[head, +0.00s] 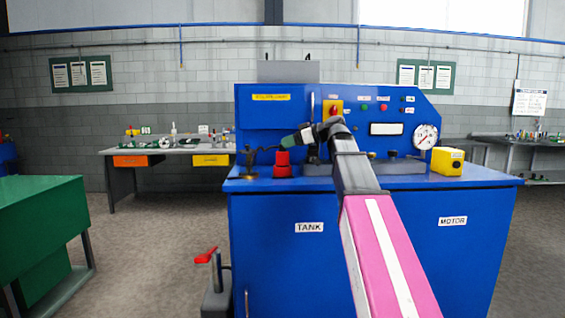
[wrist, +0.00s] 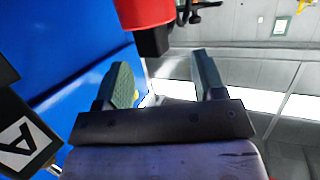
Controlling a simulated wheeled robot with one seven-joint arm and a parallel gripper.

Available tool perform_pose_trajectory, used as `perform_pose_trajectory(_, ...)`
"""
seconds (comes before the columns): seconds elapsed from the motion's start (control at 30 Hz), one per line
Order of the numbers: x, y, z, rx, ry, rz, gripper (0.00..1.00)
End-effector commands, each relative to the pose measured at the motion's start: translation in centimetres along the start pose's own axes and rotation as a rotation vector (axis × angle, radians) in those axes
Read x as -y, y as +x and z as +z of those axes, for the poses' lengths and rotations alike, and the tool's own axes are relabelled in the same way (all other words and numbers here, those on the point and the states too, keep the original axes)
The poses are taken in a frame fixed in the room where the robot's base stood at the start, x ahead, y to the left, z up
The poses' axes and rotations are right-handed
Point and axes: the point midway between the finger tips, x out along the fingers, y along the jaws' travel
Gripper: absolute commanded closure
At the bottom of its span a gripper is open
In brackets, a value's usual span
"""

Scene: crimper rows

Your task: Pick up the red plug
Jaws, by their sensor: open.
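The red plug (head: 283,163) stands upright on the top of the blue machine, near its left end, in the head view. It looks like stepped red cylinders. In the wrist view a red body with a black square end (wrist: 145,14), which looks like the plug, is at the top, cut off by the frame edge. My gripper (head: 285,142) is just above the plug in the head view. In the wrist view my gripper (wrist: 163,70) has its two fingers apart with nothing between them. The red body lies beyond the fingertips, not between them.
The blue machine (head: 270,240) carries a pressure gauge (head: 425,137), a yellow box (head: 448,161) at the right and a brass-coloured fitting (head: 249,163) left of the plug. A green bench (head: 45,220) stands at left. A red-handled lever (head: 206,256) is low in front.

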Motion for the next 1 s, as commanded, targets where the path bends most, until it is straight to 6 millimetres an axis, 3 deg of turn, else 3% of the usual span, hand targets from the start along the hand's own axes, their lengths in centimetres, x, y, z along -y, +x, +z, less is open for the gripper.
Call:
perform_pose_trajectory(0.23, -0.3, 1.7, 0.3, 0.0, 0.0, -0.001, 0.37)
perform_pose_trajectory(0.5, -0.6, 5.3, 0.6, 0.0, 0.0, -0.001, 0.37)
perform_pose_trajectory(0.77, -0.5, 5.6, 0.7, 0.0, 0.0, 0.0, 0.37)
perform_pose_trajectory(0.97, -0.5, 5.6, 0.7, 0.001, 0.0, 0.0, 0.99)
perform_pose_trajectory(1.0, -0.5, 5.6, 0.7, 0.001, 0.0, 0.0, 1.0)
